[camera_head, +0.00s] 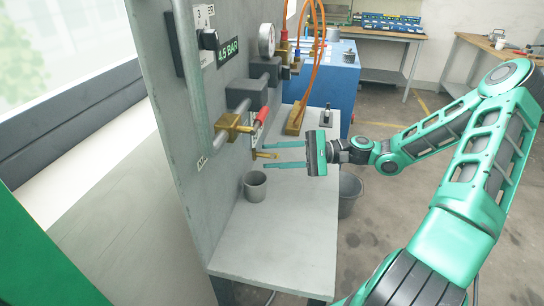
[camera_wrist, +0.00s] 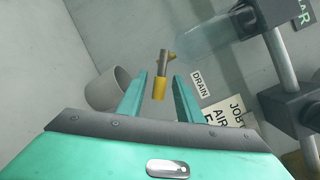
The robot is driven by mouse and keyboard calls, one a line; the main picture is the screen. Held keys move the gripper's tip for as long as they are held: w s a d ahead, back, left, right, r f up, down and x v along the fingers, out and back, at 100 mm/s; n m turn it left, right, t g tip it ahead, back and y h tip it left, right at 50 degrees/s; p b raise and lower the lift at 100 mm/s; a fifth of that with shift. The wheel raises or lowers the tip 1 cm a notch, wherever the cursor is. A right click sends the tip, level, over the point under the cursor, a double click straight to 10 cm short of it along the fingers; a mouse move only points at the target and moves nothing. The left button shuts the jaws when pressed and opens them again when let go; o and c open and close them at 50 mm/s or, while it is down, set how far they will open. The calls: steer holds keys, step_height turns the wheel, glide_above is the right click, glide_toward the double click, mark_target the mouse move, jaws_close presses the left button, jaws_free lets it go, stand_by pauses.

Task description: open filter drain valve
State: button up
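The filter drain valve is a small brass piece with a yellow end. In the wrist view the valve (camera_wrist: 159,88) points toward me between my fingertips, below a clear filter bowl (camera_wrist: 205,40) and beside a DRAIN label (camera_wrist: 202,84). In the head view the valve (camera_head: 266,155) sticks out from the grey panel. My gripper (camera_wrist: 160,78) is open, with one finger on each side of the valve and a gap visible on both sides. In the head view my gripper (camera_head: 263,156) reaches the panel from the right.
A grey cup (camera_head: 255,187) stands on the bench (camera_head: 280,240) below the valve; it also shows in the wrist view (camera_wrist: 108,92). Orange hoses (camera_head: 314,60) hang behind. The front of the bench is clear.

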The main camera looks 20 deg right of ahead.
jaws_close()
stand_by(0.3)
steer(key=s+m+t, duration=0.1)
steer(key=m, duration=0.3)
steer(key=a+f+m+t+y, duration=0.1)
steer(key=m, duration=0.3)
steer(key=s+m+t+y, duration=0.1)
steer(key=m, duration=0.3)
steer(key=shift+s+a+f, duration=0.25)
steer(key=shift+s+a, duration=0.05)
steer(key=shift+a, duration=0.05)
steer(key=shift+m+t, duration=0.3)
jaws_free()
